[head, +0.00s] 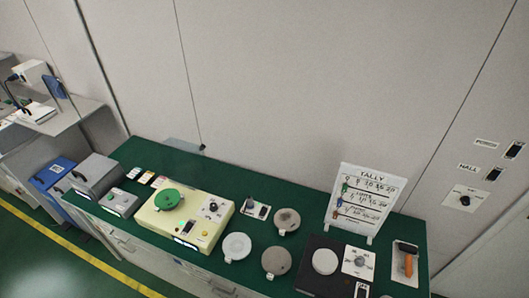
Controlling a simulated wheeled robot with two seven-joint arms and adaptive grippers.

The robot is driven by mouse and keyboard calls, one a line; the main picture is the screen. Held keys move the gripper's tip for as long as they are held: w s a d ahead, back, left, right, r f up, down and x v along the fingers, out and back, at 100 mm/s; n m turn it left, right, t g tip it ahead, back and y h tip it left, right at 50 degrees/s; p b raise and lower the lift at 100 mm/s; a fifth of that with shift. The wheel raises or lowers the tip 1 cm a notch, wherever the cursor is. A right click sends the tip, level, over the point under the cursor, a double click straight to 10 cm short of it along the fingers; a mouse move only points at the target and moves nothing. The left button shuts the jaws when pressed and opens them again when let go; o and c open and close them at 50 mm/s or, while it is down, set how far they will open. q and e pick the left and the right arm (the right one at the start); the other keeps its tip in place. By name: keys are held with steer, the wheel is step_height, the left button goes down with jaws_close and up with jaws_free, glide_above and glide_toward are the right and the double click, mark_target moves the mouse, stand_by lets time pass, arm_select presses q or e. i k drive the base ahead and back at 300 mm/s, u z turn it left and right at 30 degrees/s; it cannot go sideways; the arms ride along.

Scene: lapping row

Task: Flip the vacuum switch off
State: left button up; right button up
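No switch label that I can read says vacuum. A small plate with a dark switch (263,212) lies on the green bench top, right of the cream machine. Another dark switch (361,291) is at the bottom edge, by the black machine, and is partly cut off. On the wall at the right are an upper black switch (514,149) and a lower black switch (494,174); the lower one's label seems to read HALL. The switch positions are too small to tell. Neither of my grippers is in view.
The green bench top (300,224) carries a cream machine (205,237) with a green disc, grey discs (287,220), a black machine (318,281), a tally board (366,203) and an orange-handled tool (408,263). A knob plate (465,200) is on the wall. Floor shows at lower left.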

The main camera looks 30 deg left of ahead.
mark_target(187, 226)
steer(key=u, duration=1.9)
steer(key=k, duration=0.65)
steer(key=z, duration=0.35)
steer(key=i, duration=1.1)
